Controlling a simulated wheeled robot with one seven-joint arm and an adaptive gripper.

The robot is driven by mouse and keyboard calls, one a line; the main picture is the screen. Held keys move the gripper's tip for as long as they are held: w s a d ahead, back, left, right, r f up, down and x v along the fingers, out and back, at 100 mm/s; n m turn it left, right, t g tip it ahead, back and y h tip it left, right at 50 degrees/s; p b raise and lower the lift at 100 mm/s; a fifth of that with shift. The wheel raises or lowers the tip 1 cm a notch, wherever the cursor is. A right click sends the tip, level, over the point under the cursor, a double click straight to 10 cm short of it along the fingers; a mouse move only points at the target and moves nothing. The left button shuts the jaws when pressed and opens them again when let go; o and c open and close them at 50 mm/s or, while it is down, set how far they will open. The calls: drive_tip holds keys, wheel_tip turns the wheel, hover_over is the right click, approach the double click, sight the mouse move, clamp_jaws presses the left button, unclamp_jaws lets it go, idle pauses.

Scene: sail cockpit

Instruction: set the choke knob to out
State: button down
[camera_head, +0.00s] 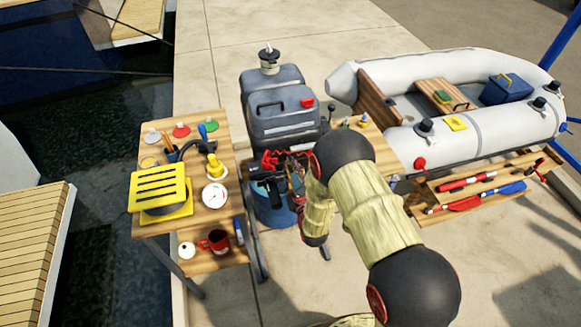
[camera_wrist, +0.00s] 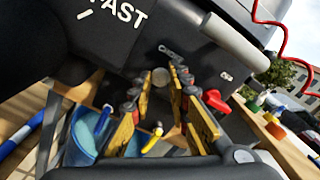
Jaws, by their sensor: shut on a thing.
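The grey outboard motor (camera_head: 285,118) stands between the wooden table and the inflatable boat. Its dark front face, with white "FAST" lettering, fills the top of the wrist view (camera_wrist: 195,55). My gripper (camera_wrist: 161,82) points at that face, with its yellow-padded fingers on either side of a small pale round knob (camera_wrist: 160,76). The fingers are shut on this knob, which appears to be the choke knob. The fingertips partly hide its sides and stem, so I cannot tell how far out it stands. In the head view my arm hides most of the gripper.
A red coiled cord (camera_wrist: 285,35) hangs at the right in the wrist view. A blue bucket (camera_head: 270,212) is below the motor. The inflatable boat (camera_head: 440,60) lies right.

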drive_tip(key=shift+s, duration=0.1)
idle(0.3)
drive_tip(key=shift+v, duration=1.25)
drive_tip(key=shift+f, duration=0.1)
drive_tip(key=c, duration=1.6)
unclamp_jaws()
drive_tip(key=shift+c, duration=0.2)
drive_tip(key=shift+s+d, duration=0.1)
drive_tip(key=shift+d, duration=0.1)
drive_tip(key=v, duration=1.2)
